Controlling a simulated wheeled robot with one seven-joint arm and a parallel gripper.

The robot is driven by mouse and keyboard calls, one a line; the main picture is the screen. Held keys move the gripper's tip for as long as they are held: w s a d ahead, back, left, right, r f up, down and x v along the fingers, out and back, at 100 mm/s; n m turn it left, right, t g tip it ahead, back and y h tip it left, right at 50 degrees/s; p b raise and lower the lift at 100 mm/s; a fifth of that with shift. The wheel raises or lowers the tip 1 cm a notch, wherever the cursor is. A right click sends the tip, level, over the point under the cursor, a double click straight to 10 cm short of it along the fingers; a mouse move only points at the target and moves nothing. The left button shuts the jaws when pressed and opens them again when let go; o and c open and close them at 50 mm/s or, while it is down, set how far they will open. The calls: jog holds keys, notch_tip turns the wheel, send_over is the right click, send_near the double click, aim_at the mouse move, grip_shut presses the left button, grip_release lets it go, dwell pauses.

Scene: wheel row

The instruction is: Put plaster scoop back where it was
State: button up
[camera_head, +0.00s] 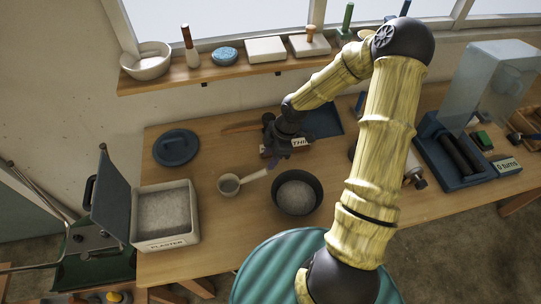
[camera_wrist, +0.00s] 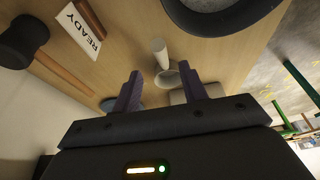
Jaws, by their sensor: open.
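The white plaster scoop (camera_head: 229,184) lies on the workbench between the plaster bin and a dark bowl, its handle pointing right towards the bowl. The plaster bin (camera_head: 165,243) stands at the bench's left end, lid up, with grey-white powder inside. My gripper (camera_head: 284,156) is above the bench, behind the bowl and right of the scoop. In the wrist view my gripper (camera_wrist: 162,86) is open, its purple fingers apart with nothing held. The scoop (camera_wrist: 159,52) appears beyond and between the fingertips; its cup is partly hidden.
The dark bowl (camera_head: 297,194) holds pale powder. A blue round lid (camera_head: 176,147) lies behind the scoop. A READY card (camera_wrist: 80,30) and a mallet (camera_wrist: 24,40) lie near my gripper. A wall shelf (camera_head: 190,75) runs behind. Bare bench surrounds the scoop.

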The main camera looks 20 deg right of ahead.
jog(key=s+d+r+m+t+h, duration=0.1)
jog(key=s+r+m+t+h, duration=0.1)
jog(key=s+r+m, duration=1.1)
notch_tip(320, 180, up, 4)
jog(key=m+h, duration=0.1)
jog(key=m, duration=0.3)
jog(key=shift+m+h, duration=0.3)
jog(key=shift+h, duration=0.1)
jog(key=shift+s, duration=0.1)
jog(key=shift+c, duration=0.7)
jog(key=shift+d, duration=0.1)
